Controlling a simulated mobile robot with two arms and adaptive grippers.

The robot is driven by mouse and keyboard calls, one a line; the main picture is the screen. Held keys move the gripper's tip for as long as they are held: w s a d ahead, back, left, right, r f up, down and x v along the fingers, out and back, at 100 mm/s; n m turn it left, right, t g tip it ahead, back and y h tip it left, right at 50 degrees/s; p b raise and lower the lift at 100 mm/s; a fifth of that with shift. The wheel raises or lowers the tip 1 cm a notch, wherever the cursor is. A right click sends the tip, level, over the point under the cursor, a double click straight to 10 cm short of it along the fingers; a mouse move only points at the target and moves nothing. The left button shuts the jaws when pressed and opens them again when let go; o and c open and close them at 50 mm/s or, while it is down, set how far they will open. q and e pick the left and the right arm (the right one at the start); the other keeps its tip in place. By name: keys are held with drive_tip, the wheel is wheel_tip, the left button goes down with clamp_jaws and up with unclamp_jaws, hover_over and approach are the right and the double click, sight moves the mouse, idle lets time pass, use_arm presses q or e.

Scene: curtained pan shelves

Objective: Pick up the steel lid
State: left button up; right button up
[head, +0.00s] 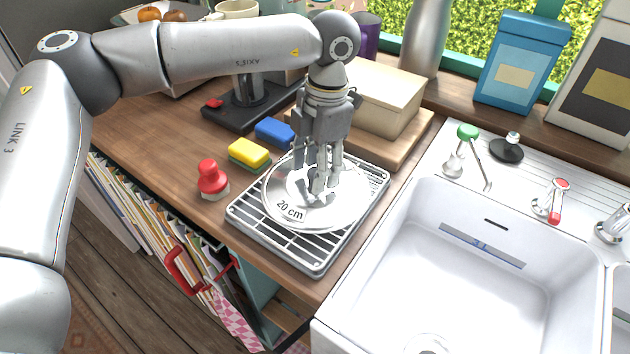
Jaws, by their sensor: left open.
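The steel lid (341,212) is round and shiny with a "20 cm" label. It lies on a grey wire drying rack (313,259) on the wooden counter, left of the sink. My left gripper (318,190) points down over the middle of the lid with its fingers apart. The fingertips are close to the lid's centre; I cannot tell whether they touch it. The lid's knob is mostly hidden by the fingers. My right gripper is not in view.
A yellow sponge (248,153), a blue sponge (274,131) and a red-handled brush (212,180) stand left of the rack. A beige box (380,98) stands behind it. The white sink (455,290) is at right.

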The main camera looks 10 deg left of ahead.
use_arm(q)
drive_tip(key=shift+f, duration=0.2)
clamp_jaws()
drive_tip(key=shift+r, duration=0.1)
